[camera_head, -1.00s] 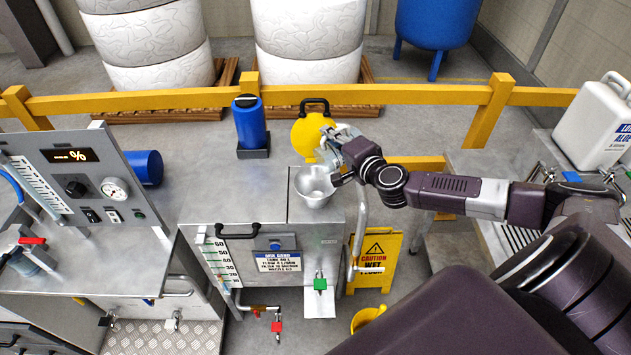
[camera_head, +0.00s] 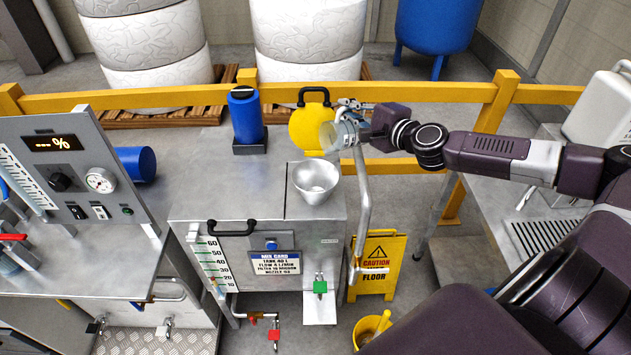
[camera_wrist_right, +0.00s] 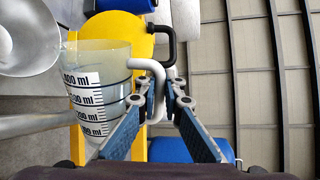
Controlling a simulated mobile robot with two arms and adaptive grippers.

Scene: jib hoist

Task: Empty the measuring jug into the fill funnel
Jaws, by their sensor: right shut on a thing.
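The measuring jug (camera_head: 340,136) is translucent, with a black millilitre scale that shows in the right wrist view (camera_wrist_right: 92,100). My right gripper (camera_head: 357,122) is shut on its white handle (camera_wrist_right: 155,88). The jug is above and behind the fill funnel, to its right in the head view, and apart from it. It looks tilted in the head view; how much liquid it holds I cannot tell. The fill funnel (camera_head: 316,181) is a silver bowl on the steel tank top; its rim also shows in the wrist view (camera_wrist_right: 28,38). My left gripper is not in view.
A round yellow lid (camera_head: 309,128) with a black handle stands behind the funnel. A blue bottle (camera_head: 246,115) stands at the tank's rear. A steel pipe (camera_head: 363,200) rises right of the tank. A control panel (camera_head: 70,170) is at left. A yellow rail (camera_head: 420,92) runs behind.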

